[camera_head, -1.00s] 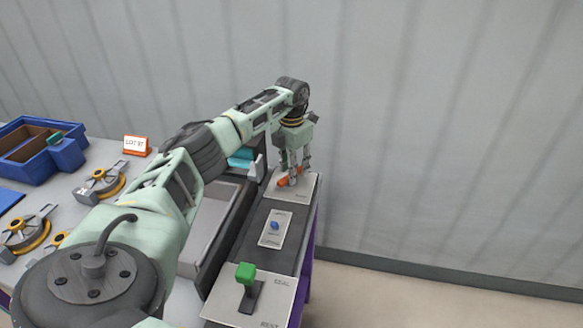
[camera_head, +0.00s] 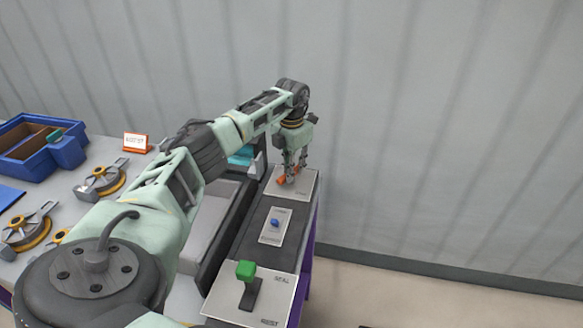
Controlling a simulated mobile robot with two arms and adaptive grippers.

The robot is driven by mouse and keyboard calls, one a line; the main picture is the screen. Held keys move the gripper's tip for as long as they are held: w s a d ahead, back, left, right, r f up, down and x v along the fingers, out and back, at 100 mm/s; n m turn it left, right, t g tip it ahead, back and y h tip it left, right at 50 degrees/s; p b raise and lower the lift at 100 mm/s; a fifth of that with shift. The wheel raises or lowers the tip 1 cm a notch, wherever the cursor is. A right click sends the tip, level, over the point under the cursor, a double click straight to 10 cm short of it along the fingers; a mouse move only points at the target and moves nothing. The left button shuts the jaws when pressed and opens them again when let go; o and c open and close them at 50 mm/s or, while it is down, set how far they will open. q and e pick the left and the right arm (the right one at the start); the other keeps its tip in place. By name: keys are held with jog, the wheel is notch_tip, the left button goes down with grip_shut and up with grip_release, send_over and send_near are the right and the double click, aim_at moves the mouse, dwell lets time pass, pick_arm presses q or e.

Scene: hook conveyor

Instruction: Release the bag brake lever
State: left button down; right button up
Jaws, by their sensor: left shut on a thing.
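An orange lever (camera_head: 282,180) stands on a pale plate (camera_head: 303,190) at the far end of the dark control panel. My left gripper (camera_head: 291,173) points down over that plate, shut on the orange lever, and its fingers hide part of it. A green-knobbed lever (camera_head: 246,270) stands on a nearer plate, apart from my gripper. Between the two plates is a small plate with a blue button (camera_head: 274,223). My right gripper is not in view.
A grey conveyor bed (camera_head: 208,213) lies left of the panel, partly behind my arm. A blue bin (camera_head: 40,148), a small sign (camera_head: 136,143) and several yellow-and-grey hook trolleys (camera_head: 102,180) are on the table at left. A corrugated wall stands behind.

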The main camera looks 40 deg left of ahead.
pick_arm(q)
jog(key=n+p, duration=0.1)
jog(key=n, duration=0.2)
jog(key=shift+r+n, duration=0.15)
jog(key=shift+n, duration=0.25)
jog(key=shift+n+p, duration=0.4)
jog(key=shift+n, duration=0.7)
jog(key=c, duration=1.7)
grip_release()
jog(key=shift+o, duration=0.3)
